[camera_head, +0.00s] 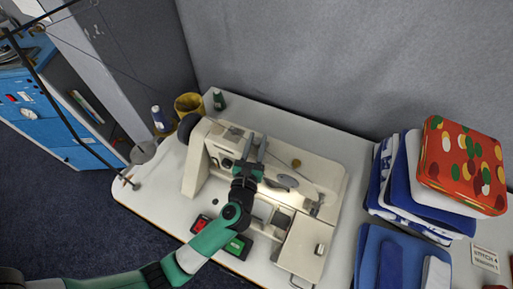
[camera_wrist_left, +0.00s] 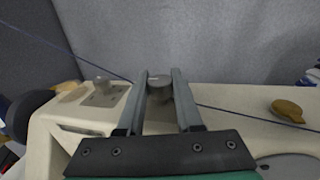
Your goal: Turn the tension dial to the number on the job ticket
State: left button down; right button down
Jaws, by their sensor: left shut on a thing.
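The cream sewing machine (camera_head: 325,178) stands on the table. My left gripper (camera_head: 254,148) is over its top, and its two fingers are shut on a grey round dial (camera_wrist_left: 159,82), seen between them in the left wrist view. The dial's number marks cannot be read here. The job ticket (camera_head: 486,259) is a small pale card at the right; it reads "STITCH 4" with a "TENSION" line below, whose number looks like 1 but is small. My right gripper is not in view.
An ochre knob (camera_wrist_left: 287,108) sits on the machine's top. Red and green buttons (camera_head: 238,246) are in front.

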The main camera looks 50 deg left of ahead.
pick_arm(q)
jog(key=n+g+y+b, duration=0.2)
jog(key=g+y+b, duration=0.1)
jog(key=n+g+y+b, duration=0.1)
jog(key=n, duration=0.1)
jog(key=shift+w+f+y, duration=0.1)
jog(key=shift+f+y, duration=0.2)
jog(key=shift+y, duration=0.1)
jog(key=shift+r+n+g+y+b, duration=0.15)
jog(key=shift+n+g+y+b, duration=0.15)
jog(key=shift+n+g+b, duration=0.3)
jog(key=shift+g, duration=0.3)
jog(key=c, duration=0.6)
grip_release()
jog(key=shift+r, duration=0.1)
jog(key=v, duration=1.1)
jog(key=shift+s+d+b, duration=0.25)
jog(key=shift+d+b, duration=0.05)
